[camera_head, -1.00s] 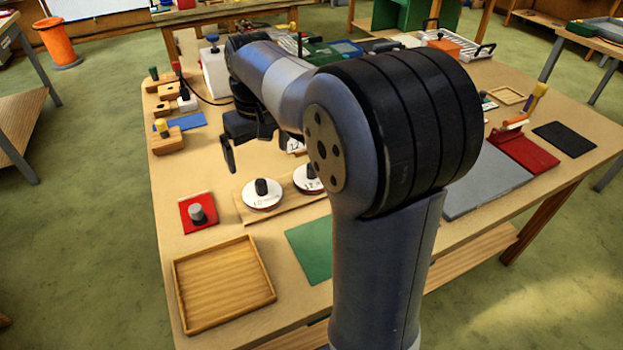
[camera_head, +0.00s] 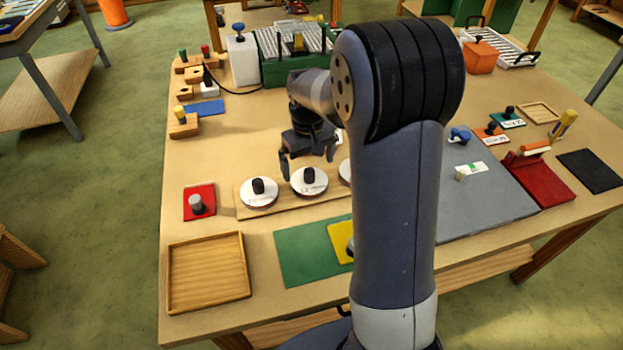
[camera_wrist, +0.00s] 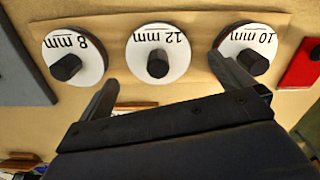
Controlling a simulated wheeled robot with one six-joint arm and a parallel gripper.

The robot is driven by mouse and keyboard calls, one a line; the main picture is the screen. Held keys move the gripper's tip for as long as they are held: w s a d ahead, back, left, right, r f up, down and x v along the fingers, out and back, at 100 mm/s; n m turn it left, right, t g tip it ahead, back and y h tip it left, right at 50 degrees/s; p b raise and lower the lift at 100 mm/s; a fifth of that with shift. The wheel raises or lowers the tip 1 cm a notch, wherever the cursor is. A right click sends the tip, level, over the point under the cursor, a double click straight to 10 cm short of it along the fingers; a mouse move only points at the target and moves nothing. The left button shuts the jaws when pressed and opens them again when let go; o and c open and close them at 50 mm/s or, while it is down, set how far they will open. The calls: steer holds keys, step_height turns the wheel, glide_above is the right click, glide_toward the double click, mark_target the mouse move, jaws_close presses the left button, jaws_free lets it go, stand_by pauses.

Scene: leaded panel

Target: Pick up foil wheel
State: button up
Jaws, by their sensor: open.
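Three white round foil wheels with black knobs sit in a row on a wooden board (camera_head: 240,207). In the wrist view they read 8 mm (camera_wrist: 88,76), 12 mm (camera_wrist: 177,60) and 10 mm (camera_wrist: 262,46). In the head view the 10 mm wheel (camera_head: 259,199) is at the left, the 12 mm wheel (camera_head: 309,188) in the middle, and the 8 mm wheel (camera_head: 344,172) is partly hidden by my arm. My gripper (camera_head: 307,166) is open and empty, just behind the 12 mm wheel in the head view. Its fingers (camera_wrist: 165,80) are spread below that wheel in the wrist view.
An empty wooden tray (camera_head: 246,265) and a green mat (camera_head: 290,262) with a yellow piece (camera_head: 340,240) lie in front. A grey board (camera_head: 490,205) is right. Blocks (camera_head: 183,125) stand behind left.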

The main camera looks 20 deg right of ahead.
mark_target(310, 171)
steer(key=shift+d+f+p, duration=0.15)
steer(key=shift+f+p, duration=0.55)
steer(key=shift+f, duration=2.05)
steer(key=shift+c, duration=0.2)
steer(key=c, duration=0.7)
steer(key=shift+r, duration=0.15)
step_height(310, 171, up, 10)
steer(key=shift+f+b, duration=0.1)
steer(key=shift+b, duration=0.6)
